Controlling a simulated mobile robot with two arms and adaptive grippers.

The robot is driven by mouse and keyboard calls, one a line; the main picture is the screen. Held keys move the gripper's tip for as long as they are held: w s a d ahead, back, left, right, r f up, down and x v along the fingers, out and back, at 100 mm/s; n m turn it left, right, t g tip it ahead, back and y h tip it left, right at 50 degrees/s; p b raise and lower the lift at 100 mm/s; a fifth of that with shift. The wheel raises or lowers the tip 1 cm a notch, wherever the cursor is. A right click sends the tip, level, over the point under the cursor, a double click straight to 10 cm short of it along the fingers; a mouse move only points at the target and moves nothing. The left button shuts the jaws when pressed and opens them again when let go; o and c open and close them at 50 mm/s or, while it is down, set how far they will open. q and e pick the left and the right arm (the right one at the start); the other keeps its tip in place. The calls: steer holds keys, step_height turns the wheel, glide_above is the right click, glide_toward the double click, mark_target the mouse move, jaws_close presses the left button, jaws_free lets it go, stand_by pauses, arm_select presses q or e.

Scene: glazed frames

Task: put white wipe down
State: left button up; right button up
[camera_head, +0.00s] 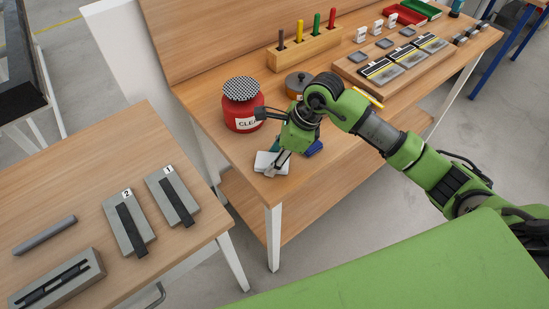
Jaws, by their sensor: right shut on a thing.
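The white wipe (266,162) is at the near left corner of the wooden workbench. My right gripper (275,167) points down at it, shut on the wipe's right side. The wipe looks low, at or just above the bench top; I cannot tell whether it touches the wood. A blue item (313,148) shows partly behind the gripper, on its right. My left gripper is not in view.
A red jar (242,108) with a checkered lid stands just behind the wipe. A wooden block with coloured handles (304,47) and a small brown pot (297,84) stand further back. A lower table (60,179) holds grey blocks at left.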

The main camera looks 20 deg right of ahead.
steer(key=shift+s+f, duration=0.2)
steer(key=shift+f, duration=0.3)
steer(key=o, duration=1.1)
steer(key=shift+o, duration=0.3)
steer(key=shift+f, duration=0.1)
steer(key=shift+r+p, duration=0.45)
steer(key=b+v, duration=0.2)
steer(key=v, duration=1)
steer(key=shift+w+r, duration=0.2)
steer(key=shift+r, duration=0.1)
steer(key=shift+a, duration=0.1)
